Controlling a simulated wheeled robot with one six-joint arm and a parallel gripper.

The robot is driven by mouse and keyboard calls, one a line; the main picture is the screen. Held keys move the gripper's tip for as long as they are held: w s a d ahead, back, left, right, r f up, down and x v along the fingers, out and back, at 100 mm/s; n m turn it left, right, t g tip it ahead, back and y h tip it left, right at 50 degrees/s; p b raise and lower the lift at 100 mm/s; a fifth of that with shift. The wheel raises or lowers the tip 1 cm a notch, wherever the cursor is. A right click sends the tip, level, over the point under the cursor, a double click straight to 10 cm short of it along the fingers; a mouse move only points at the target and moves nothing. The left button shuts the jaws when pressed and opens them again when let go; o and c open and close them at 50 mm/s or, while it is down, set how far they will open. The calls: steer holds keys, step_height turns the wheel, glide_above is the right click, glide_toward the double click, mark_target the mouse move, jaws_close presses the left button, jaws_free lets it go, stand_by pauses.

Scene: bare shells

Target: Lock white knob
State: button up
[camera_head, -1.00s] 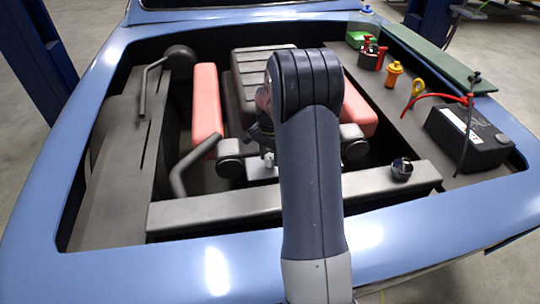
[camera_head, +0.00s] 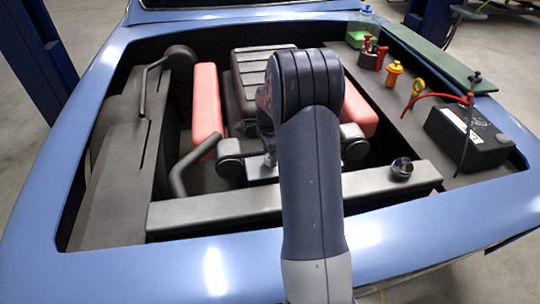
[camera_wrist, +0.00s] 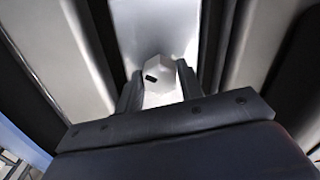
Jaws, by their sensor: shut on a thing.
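The white knob (camera_wrist: 156,64) is in the middle of the wrist view, a pale six-sided piece with a small black mark on its face. My gripper (camera_wrist: 160,84) has one dark finger on each side of it and is shut on it. The knob's lower part is hidden by the gripper body. In the head view my arm covers the gripper and the knob, so neither can be made out there.
A blue car body (camera_head: 150,252) surrounds the open engine bay. A dark front crossbar (camera_head: 235,203) carries a round shiny cap (camera_head: 402,168). Red covers (camera_head: 206,100), a black battery (camera_head: 470,138) and a yellow-orange cap (camera_head: 394,72) are nearby. Grey walls stand close beside my fingers.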

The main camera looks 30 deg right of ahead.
steer(key=m, duration=0.5)
steer(key=shift+m, duration=0.3)
steer(key=m, duration=0.5)
steer(key=shift+m, duration=0.3)
steer(key=o, duration=1)
step_height(320, 180, up, 11)
steer(key=shift+f, duration=0.2)
step_height(320, 180, down, 11)
steer(key=shift+r, duration=0.15)
stand_by(0.6)
